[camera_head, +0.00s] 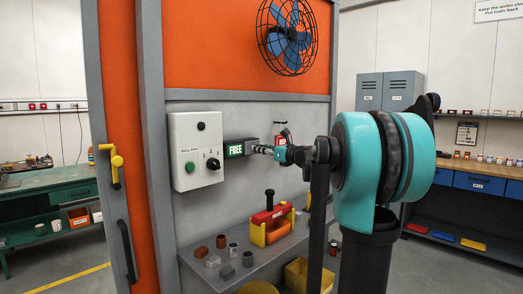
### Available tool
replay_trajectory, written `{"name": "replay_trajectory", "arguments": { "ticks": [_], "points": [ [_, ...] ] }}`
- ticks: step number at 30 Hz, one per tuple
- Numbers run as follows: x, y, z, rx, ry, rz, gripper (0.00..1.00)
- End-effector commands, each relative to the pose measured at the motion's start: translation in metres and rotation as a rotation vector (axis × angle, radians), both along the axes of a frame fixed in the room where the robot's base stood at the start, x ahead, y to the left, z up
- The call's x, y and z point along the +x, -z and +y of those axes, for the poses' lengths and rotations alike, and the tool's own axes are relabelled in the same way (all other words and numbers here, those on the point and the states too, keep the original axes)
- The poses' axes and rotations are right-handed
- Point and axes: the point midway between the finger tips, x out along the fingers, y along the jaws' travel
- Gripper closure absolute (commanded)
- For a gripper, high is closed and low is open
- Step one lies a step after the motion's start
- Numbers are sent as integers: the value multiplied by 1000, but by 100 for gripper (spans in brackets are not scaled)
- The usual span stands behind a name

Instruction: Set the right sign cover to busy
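A sign (236,149) with white FREE on green is on the grey wall panel, just right of the control box. A dark grey piece, perhaps its cover, borders it at the top and right; its full outline is unclear. My gripper (264,150) is at the right end of the sign, its fingers pointing left toward it. The fingertips are small and overlap the sign's edge in the picture. I cannot tell whether they touch it, hold it, or are open. No second sign is clearly visible.
A white control box (196,150) with a green button and black knob is left of the sign. A shelf (222,270) below carries small blocks and a red-yellow tool carrier (272,225). A blue caged fan (287,37) is above. A door handle (116,166) is at left.

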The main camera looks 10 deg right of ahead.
Motion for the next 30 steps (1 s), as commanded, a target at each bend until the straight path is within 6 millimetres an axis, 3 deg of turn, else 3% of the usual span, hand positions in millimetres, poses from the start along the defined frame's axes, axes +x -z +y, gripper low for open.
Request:
{"name": "replay_trajectory", "arguments": {
  "ticks": [1,6,16,25,30],
  "points": [
    [0,0,0,0,0,0,79],
    [0,0,0,0,0,0,100],
    [-2,0,3,0,-1,0,100],
    [-38,0,53,0,-5,0,100],
    [-50,0,70,0,-2,0,100]
  ]
}}
